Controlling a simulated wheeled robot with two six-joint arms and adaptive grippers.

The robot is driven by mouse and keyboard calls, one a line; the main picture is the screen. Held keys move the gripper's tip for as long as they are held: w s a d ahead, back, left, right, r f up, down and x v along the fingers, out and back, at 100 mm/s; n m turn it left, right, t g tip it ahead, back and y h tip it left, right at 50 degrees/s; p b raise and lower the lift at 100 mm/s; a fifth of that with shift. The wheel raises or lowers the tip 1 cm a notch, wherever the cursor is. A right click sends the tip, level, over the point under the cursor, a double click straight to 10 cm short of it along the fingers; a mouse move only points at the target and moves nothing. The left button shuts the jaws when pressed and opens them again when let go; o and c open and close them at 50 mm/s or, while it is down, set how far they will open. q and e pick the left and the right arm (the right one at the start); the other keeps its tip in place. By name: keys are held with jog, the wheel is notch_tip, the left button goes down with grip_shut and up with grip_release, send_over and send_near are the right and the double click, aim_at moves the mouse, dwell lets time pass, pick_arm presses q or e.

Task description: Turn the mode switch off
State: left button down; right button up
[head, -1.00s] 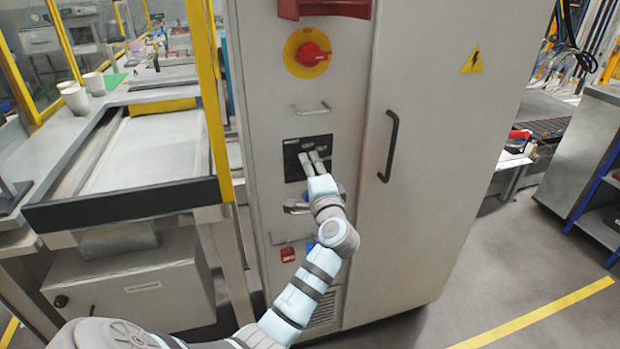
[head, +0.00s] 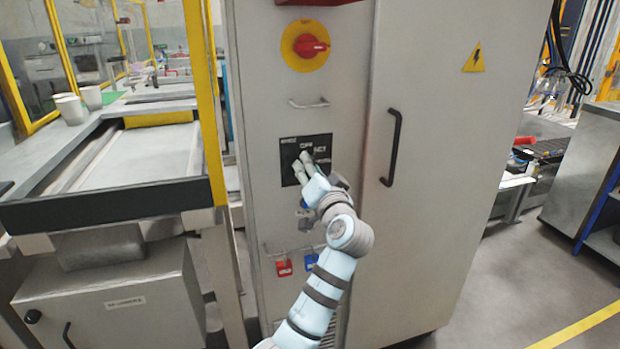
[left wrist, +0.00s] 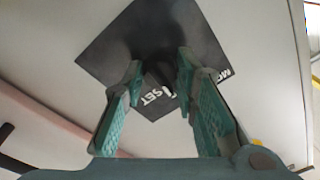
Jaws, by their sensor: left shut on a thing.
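The black mode switch panel (head: 287,168) is on the front of the grey cabinet, below a small bar handle. It also shows in the left wrist view (left wrist: 110,48) as a dark plate with white lettering, part of it reading "SET". My left gripper (head: 302,164) is at the panel, with its fingers tilted up and to the left. In the left wrist view my left gripper (left wrist: 160,72) has its two teal-padded fingers on either side of a dark switch knob at the plate. The knob's exact angle is hard to tell. My right gripper is out of view.
A red rotary switch (head: 309,46) on a yellow disc is above the panel. A black door handle (head: 391,147) is to its right. Red (head: 284,267) and blue (head: 311,261) padlocks hang below. A conveyor table (head: 110,205) with a yellow post stands left.

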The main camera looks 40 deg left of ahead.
pick_arm(q)
jog(key=shift+r+n, duration=0.25)
jog(key=shift+n, duration=0.15)
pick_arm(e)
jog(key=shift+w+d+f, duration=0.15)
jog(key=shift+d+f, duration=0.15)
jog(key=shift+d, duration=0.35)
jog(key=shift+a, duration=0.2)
pick_arm(q)
jog(key=c, duration=1.3)
grip_release()
jog(key=shift+f, duration=0.1)
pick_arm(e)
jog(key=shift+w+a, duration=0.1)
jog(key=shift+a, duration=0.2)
pick_arm(q)
jog(key=v, duration=0.7)
jog(key=shift+s+d, duration=0.1)
jog(key=shift+d, duration=0.15)
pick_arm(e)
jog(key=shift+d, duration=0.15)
